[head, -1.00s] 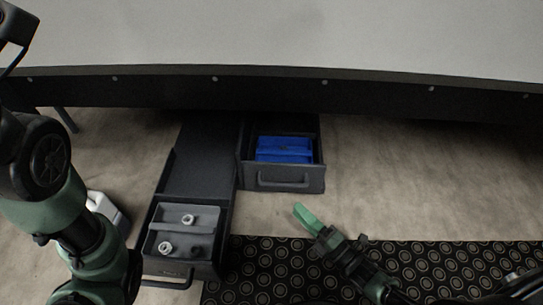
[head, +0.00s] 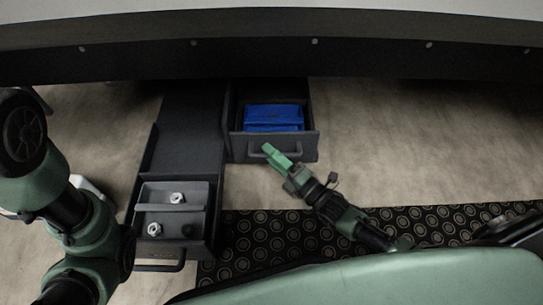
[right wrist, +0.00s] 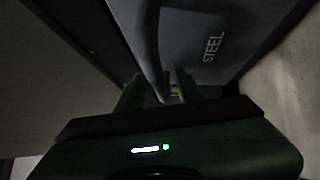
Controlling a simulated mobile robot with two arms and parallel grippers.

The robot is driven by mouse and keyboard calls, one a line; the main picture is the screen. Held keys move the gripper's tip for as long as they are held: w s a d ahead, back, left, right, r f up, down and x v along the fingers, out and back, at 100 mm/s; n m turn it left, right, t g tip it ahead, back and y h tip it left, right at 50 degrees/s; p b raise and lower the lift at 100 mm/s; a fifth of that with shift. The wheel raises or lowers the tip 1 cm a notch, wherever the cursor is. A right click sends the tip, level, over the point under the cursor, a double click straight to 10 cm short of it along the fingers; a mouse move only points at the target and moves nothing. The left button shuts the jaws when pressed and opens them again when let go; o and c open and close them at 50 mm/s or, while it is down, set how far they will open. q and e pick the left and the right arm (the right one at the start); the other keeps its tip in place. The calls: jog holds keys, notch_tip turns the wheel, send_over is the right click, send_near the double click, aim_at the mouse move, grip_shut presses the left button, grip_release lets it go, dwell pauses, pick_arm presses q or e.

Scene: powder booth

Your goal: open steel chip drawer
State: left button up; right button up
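The steel chip drawer (head: 300,149) is dark grey and stands pulled out from under the bench, with a blue bin (head: 273,117) inside. In the right wrist view its front (right wrist: 215,75) carries the word STEEL. Its bar handle (right wrist: 150,40) runs down between the two fingers of my right gripper (right wrist: 158,92). In the head view my right gripper (head: 275,155) is at this handle, coming from the lower right. Its fingers look apart, with a gap beside the bar. My left gripper is out of view; only the left arm shows.
A second grey drawer (head: 183,150) is open at the left, with a grey tray (head: 190,190) and metal nuts (head: 177,198) in it. A patterned mat (head: 245,225) lies in front. The bench edge (head: 350,60) hangs over the back. Floor at the right is clear.

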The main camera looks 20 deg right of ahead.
grip_shut()
dwell(1.4)
